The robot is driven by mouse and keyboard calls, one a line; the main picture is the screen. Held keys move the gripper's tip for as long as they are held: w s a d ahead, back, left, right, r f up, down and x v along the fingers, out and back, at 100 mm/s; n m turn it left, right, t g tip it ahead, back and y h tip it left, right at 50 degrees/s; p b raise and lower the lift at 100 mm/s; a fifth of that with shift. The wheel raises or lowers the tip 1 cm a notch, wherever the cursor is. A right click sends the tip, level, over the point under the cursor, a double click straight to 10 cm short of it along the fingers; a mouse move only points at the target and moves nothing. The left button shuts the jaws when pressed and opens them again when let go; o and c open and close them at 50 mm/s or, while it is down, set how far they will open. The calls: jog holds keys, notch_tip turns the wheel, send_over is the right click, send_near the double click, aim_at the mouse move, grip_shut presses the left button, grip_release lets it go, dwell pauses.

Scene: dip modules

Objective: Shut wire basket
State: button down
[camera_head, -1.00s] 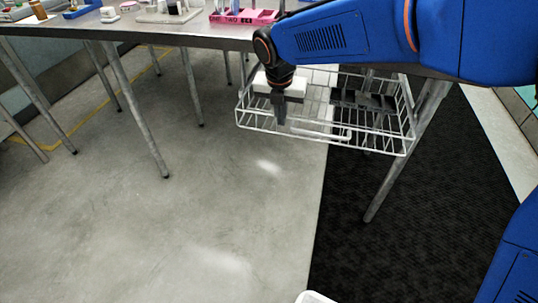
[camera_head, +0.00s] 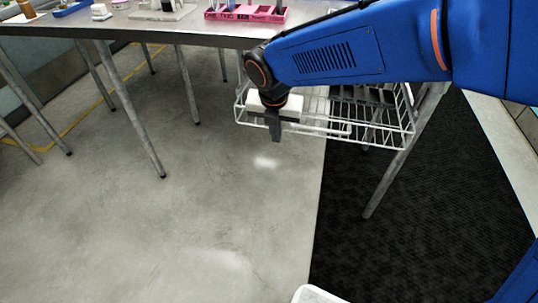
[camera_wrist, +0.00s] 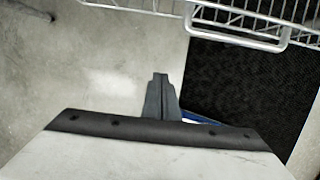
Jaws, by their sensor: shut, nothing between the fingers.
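The white wire basket (camera_head: 390,132) stands pulled out from under the metal table in the head view. Its front rim and a protruding handle loop (camera_wrist: 238,40) show along the top of the wrist view. My gripper (camera_head: 275,136) points down at the left part of the basket's front side. In the wrist view my gripper (camera_wrist: 160,80) is shut and empty, its fingers over the floor just outside the handle. The fingers look apart from the wire there. My arm hides much of the basket's back and inside.
The metal table (camera_head: 150,31) carries a pink tray (camera_head: 246,14) and other small items near its edge. Its legs (camera_head: 400,165) stand beside and under the basket. A black mat (camera_head: 410,230) lies below right, and bare floor is clear in front.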

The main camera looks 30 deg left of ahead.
jog(key=s+d, duration=0.2)
jog(key=s, duration=0.6)
jog(key=shift+s, duration=0.15)
